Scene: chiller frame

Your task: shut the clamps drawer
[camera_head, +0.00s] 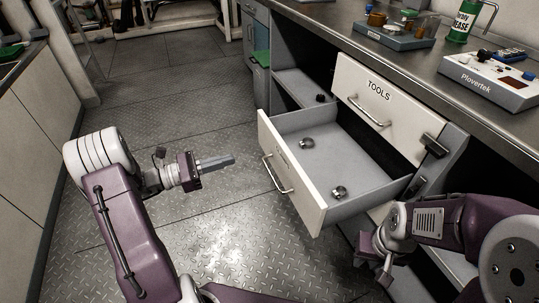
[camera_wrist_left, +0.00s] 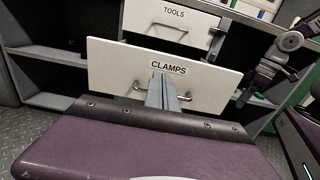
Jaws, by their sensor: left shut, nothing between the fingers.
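The clamps drawer (camera_head: 290,187) is pulled well out of the cabinet in the head view. Two small round metal clamps, (camera_head: 307,143) and (camera_head: 338,192), lie on its grey floor. Its white front, labelled CLAMPS, faces the left wrist camera (camera_wrist_left: 215,80), and its bar handle (camera_head: 275,176) is on that front. My left gripper (camera_head: 232,160) is shut and empty, to the left of the drawer front and apart from it, pointing toward it. My right gripper (camera_head: 372,255) is low beside the drawer's near right corner; its fingers are partly hidden and their opening is unclear.
The tools drawer (camera_head: 378,105) sits above, its front near the cabinet. The worktop (camera_head: 440,62) holds a Plovertek device (camera_head: 485,80), a green grease can (camera_head: 462,22) and a tray of parts (camera_head: 395,36). The metal floor (camera_head: 190,230) left of the drawer is clear.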

